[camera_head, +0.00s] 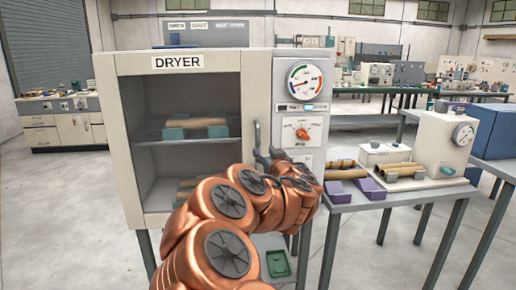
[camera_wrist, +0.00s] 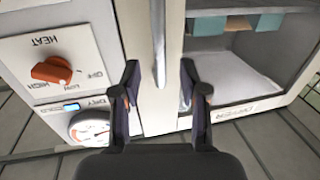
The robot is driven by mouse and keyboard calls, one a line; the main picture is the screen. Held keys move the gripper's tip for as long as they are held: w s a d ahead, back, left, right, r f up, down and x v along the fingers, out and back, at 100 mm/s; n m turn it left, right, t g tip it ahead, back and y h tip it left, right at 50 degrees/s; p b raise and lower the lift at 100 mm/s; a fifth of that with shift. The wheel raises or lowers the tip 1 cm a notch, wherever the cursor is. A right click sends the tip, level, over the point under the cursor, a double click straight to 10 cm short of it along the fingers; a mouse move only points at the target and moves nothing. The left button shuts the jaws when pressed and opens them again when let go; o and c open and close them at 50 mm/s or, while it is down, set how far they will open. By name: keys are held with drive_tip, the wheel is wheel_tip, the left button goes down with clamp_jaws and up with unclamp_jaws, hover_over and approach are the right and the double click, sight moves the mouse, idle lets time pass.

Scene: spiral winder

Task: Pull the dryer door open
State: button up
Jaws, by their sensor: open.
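The dryer (camera_head: 300,60) is a pale cabinet with a framed, see-through door (camera_head: 129,130) labelled DRYER; the door looks shut. Its upright bar handle (camera_head: 257,132) is on the door's right side, partly hidden by my gripper. My gripper (camera_head: 268,158) is at the handle's height in the head view, at the end of my copper arm. In the wrist view, which is upside down, my gripper (camera_wrist: 162,92) is open, with the handle (camera_wrist: 158,42) running between and beyond its two fingers. I cannot tell whether the fingers touch it.
The dryer's control panel has a gauge (camera_head: 305,80) and a red heat knob (camera_head: 302,133), close beside the handle. Tubes lie on shelves inside. A table (camera_head: 400,196) with tubes on purple holders stands at the right. Open floor (camera_head: 60,220) lies to the left.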

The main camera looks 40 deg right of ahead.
sight(259, 147)
drive_tip(key=shift+x, duration=3.6)
drive_tip(key=shift+f, duration=0.1)
clamp_jaws()
